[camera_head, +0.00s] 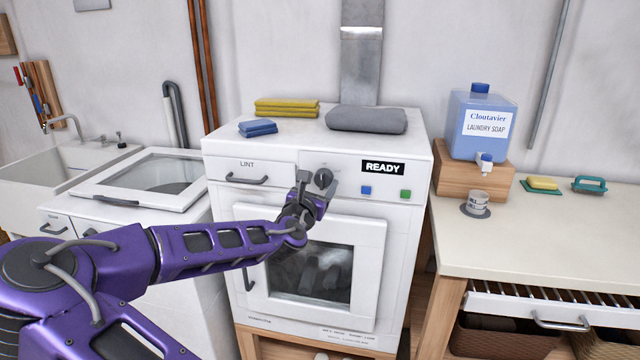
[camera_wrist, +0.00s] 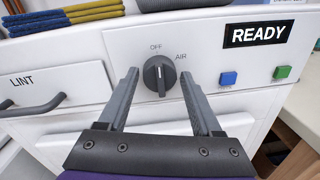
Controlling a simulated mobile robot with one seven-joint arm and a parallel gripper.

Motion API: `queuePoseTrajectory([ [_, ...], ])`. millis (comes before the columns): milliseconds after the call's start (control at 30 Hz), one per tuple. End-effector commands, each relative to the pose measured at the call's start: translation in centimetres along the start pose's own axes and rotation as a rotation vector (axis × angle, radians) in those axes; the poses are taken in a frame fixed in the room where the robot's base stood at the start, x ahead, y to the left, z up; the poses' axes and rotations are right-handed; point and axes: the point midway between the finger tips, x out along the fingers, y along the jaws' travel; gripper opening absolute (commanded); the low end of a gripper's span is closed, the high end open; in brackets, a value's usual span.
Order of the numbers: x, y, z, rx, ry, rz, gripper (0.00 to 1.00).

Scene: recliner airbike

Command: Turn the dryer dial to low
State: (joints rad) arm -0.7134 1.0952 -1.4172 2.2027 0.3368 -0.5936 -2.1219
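The dryer (camera_head: 240,225) is a white machine with a READY display (camera_head: 383,167). Its dark round dial (camera_wrist: 159,75) is on the front panel, with OFF marked above it and AIR to its upper right. The dial's pointer looks turned about straight up, near OFF. It also shows in the head view (camera_head: 323,178), beside my gripper. No LOW mark can be seen in either view. My gripper (camera_wrist: 158,90) is open, with one finger on each side of the dial and a gap on both sides. Whether the fingertips reach the dial's depth is unclear.
The LINT drawer handle (camera_wrist: 35,107) is left of the dial. A blue button (camera_wrist: 229,78) and a green button (camera_wrist: 282,72) are to its right. Folded towels (camera_head: 366,119) lie on the dryer top. The dryer's glass door (camera_head: 311,272) is below. A counter (camera_head: 540,236) stands at right.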

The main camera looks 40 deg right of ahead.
Motion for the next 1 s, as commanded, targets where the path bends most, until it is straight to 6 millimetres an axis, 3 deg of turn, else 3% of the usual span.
queuePoseTrajectory([
  [33, 0.0, 0.0, 0.0, 0.0, 0.0, 0.0, 0.55],
  [333, 0.01, -0.01, 0.0, 0.0, 0.0, 0.0, 0.01],
  [667, 0.01, -0.03, 0.08, 0.042, 0.003, -0.001, 0.0],
  [1000, 0.02, -0.08, 0.23, 0.27, 0.017, -0.004, 0.0],
])
